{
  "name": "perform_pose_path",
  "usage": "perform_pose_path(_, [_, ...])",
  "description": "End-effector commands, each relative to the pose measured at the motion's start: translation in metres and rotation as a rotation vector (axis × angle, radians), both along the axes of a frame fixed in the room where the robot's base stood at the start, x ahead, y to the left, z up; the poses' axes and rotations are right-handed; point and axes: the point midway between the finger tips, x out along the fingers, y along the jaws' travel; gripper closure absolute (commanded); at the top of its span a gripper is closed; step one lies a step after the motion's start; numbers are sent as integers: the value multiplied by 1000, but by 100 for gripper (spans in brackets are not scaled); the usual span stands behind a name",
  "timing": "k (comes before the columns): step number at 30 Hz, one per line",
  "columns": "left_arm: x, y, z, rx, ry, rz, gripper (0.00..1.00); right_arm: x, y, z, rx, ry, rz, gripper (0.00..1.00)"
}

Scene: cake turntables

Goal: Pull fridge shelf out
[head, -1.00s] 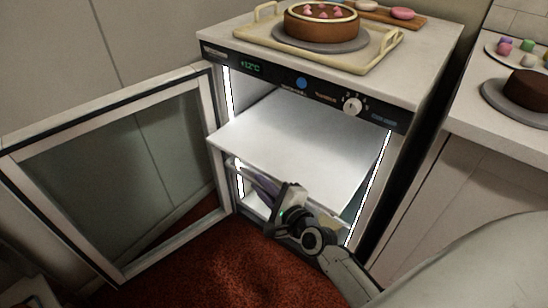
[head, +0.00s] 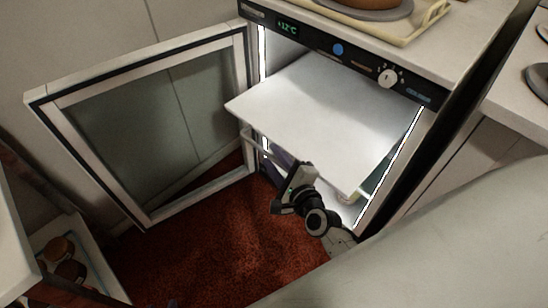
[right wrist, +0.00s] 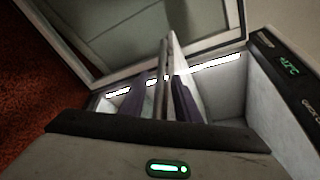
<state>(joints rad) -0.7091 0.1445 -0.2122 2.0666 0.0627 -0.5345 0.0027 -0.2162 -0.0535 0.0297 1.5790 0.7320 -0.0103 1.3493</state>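The fridge (head: 437,112) stands open, lit inside. A flat white shelf (head: 325,112) sticks out of its upper part. My right gripper (head: 298,172) is at the middle of the shelf's front edge, its fingers close together and seemingly shut on that edge. In the right wrist view the shelf (right wrist: 176,55) shows nearly edge-on beside the narrow fingers (right wrist: 172,95); the exact contact is hard to see. A lower shelf rail (head: 258,143) shows just beneath, partly hidden by the white shelf and my gripper. My left gripper cannot be made out.
The glass fridge door (head: 170,135) is swung wide open to the left. A tray (head: 425,28) with a cake stand is on top. An open drawer (head: 85,255) with jars is at lower left. Red carpet (head: 215,245) lies clear in front. A counter stands at right.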

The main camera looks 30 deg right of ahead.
Motion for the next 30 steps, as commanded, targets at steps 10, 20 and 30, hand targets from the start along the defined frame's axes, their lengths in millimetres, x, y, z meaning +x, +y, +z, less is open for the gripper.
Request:
perform_pose_path(10, [0, 0, 3, 1, 1, -1, 69, -13, 0, 3, -1, 2, 0, 70])
perform_pose_path(20, [-2, 1, 5, 9, 10, -3, 69, -75, 2, 17, -2, 3, 1, 70])
perform_pose_path(30, [-1, 1, 7, 10, 7, -3, 69, -101, 2, 22, 0, 0, 0, 70])
